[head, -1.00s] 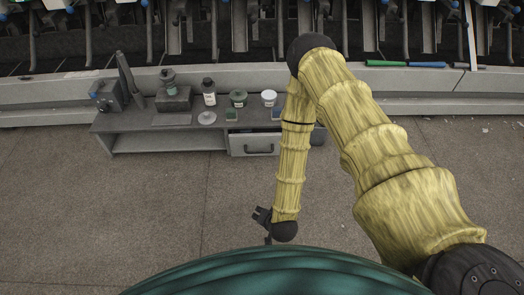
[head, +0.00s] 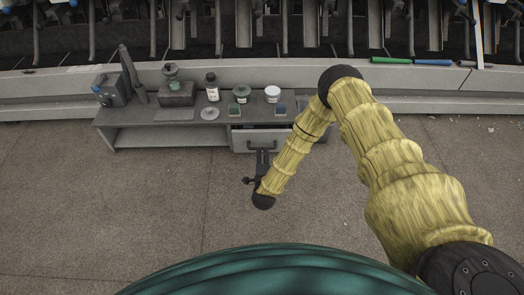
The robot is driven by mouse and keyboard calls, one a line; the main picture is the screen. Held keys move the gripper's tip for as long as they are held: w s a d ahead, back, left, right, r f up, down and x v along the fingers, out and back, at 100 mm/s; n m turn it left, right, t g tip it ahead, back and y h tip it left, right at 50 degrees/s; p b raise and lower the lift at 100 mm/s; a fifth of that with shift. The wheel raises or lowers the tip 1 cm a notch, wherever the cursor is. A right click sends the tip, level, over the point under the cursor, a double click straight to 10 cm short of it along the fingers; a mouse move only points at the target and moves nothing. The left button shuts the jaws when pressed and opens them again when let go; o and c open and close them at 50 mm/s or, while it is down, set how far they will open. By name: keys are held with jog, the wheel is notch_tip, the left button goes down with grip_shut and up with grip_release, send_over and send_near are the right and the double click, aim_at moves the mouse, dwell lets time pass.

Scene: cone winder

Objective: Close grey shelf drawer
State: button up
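The grey shelf (head: 170,140) stands low on the floor against the machine in the head view. Its drawer (head: 293,139) is at the shelf's right end. The drawer front seems to stand out a little from the shelf, with a dark strip above it.
Bottles, jars and small blocks stand on the shelf top, including a white jar (head: 272,94) and a green-lidded jar (head: 241,94) above the drawer. A grey box (head: 113,90) is at the left end. The floor (head: 130,200) in front is clear.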

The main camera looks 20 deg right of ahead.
aim_at(273, 137)
jog(key=shift+b+x, duration=0.85)
jog(key=shift+x, duration=1.9)
grip_shut()
